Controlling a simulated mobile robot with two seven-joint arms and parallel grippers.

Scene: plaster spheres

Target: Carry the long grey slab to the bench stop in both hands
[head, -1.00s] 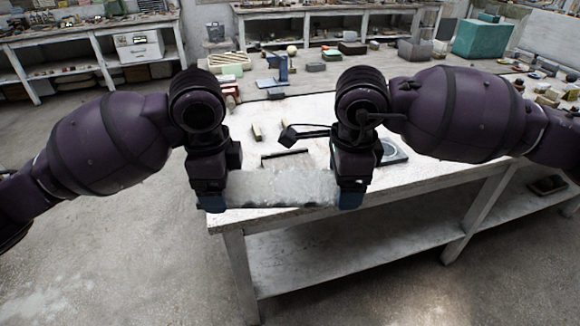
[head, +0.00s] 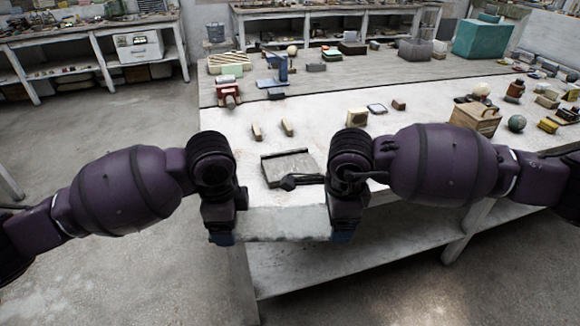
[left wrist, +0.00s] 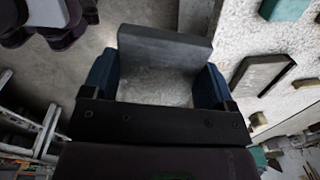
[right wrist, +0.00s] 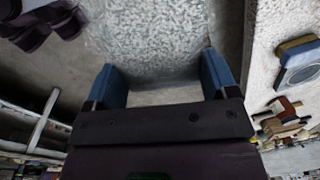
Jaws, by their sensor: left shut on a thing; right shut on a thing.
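The long grey slab (head: 285,224) is held level between my two grippers in the head view, just in front of the bench's near edge. My left gripper (head: 222,237) is shut on its left end and my right gripper (head: 342,235) on its right end. The slab shows between the blue fingers in the left wrist view (left wrist: 155,85) and in the right wrist view (right wrist: 150,38). A flat grey plate with a dark raised edge, likely the bench stop (head: 285,162), lies on the bench beyond the slab. My right wrist hides part of it.
Floor shows below the slab.

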